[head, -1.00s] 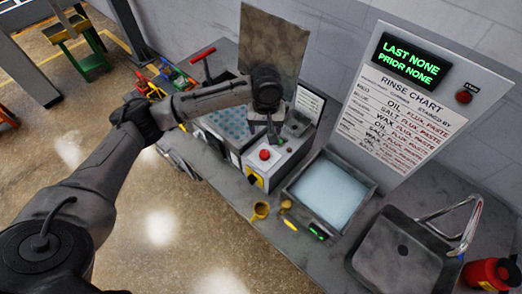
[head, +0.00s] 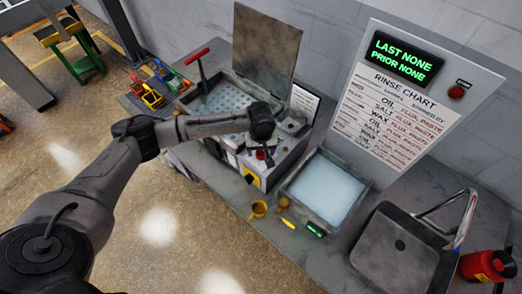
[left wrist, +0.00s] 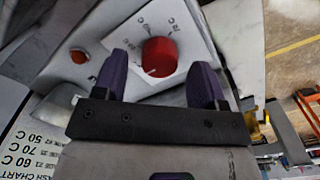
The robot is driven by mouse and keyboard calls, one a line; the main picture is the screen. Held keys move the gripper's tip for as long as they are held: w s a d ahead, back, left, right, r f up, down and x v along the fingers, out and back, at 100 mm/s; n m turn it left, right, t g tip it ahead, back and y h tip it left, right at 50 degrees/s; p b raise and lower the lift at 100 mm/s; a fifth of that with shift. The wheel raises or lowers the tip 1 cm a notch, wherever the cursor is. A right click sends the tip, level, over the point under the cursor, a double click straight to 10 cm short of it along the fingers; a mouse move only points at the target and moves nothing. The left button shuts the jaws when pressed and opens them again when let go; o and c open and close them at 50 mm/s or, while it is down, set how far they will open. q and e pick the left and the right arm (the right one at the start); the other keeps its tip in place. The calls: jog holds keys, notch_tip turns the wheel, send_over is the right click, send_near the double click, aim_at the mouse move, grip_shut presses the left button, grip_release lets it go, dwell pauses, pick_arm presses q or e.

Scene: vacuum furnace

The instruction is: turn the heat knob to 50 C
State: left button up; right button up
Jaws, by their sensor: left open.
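The heat knob (left wrist: 159,57) is red and round, with a small pale mark near its lower-left edge in the left wrist view. It sits on a white dial plate (left wrist: 187,42) with printed temperature marks, mostly too blurred or cut off to read. My left gripper (left wrist: 160,72) is open, with one dark finger on each side of the knob. I cannot tell whether the fingers touch it. In the head view the left gripper (head: 258,150) is over the front panel of the bath machine (head: 283,163), and the knob (head: 262,155) is partly hidden. My right gripper is not in view.
The machine's raised lid (head: 267,42) stands behind my arm. A rinse chart (head: 390,118) stands behind.

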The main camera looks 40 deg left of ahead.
pick_arm(q)
jog(key=shift+f, duration=0.6)
jog(key=c, duration=0.9)
jog(key=shift+r+m+p, duration=0.2)
jog(key=shift+m+p, duration=0.1)
jog(key=shift+p, duration=0.4)
jog(key=m+p, duration=0.3)
jog(key=p, duration=0.2)
jog(key=shift+m, duration=0.4)
jog(key=m+p, duration=0.2)
jog(key=m, duration=0.1)
jog(key=shift+f+m+p, duration=0.15)
jog(key=shift+m+p, duration=0.7)
jog(key=shift+m, duration=0.35)
